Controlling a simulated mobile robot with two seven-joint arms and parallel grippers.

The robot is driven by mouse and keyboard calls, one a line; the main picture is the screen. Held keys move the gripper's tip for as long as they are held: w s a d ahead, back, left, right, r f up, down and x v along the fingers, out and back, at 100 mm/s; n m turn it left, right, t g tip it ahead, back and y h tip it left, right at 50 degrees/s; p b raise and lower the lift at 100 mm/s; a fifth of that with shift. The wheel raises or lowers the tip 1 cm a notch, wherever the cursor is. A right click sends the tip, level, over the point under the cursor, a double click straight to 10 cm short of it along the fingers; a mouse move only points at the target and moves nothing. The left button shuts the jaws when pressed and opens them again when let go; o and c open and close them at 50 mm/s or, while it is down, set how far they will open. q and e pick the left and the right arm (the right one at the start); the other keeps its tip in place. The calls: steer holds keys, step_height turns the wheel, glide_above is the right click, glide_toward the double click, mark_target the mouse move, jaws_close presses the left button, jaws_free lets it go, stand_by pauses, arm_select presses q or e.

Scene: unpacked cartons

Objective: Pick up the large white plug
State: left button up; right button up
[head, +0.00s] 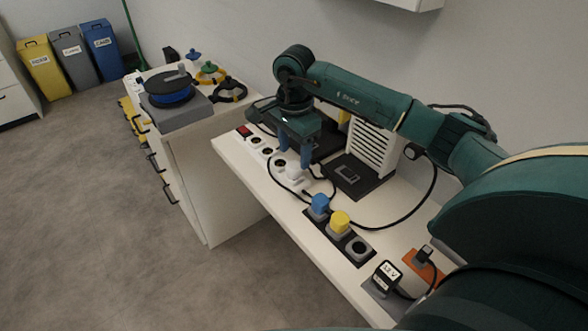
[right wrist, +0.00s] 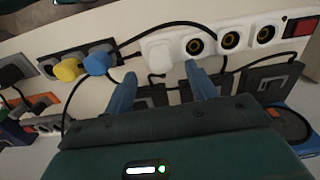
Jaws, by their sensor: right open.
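The large white plug (head: 294,173) sits in the white power strip (head: 266,151) on the bench, at the end of its row of sockets. In the right wrist view the plug (right wrist: 158,54) is just beyond and between the fingertips of my right gripper (right wrist: 160,72). My right gripper (head: 294,158) is open and empty, with its blue fingers pointing down above the plug. A gap seems to remain between fingers and plug; contact is not visible. My left gripper is not in view.
A dark strip holds a blue plug (head: 320,205) and a yellow plug (head: 339,221) nearby. A black cable (right wrist: 135,40) runs close by the white plug. A slatted white unit (head: 372,140) stands behind. A black adapter (head: 387,277) is at the front.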

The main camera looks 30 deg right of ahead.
mark_target(294, 164)
step_height(294, 164, down, 4)
steer(key=shift+f, duration=0.2)
steer(key=shift+c, duration=0.3)
jaws_close()
stand_by(0.3)
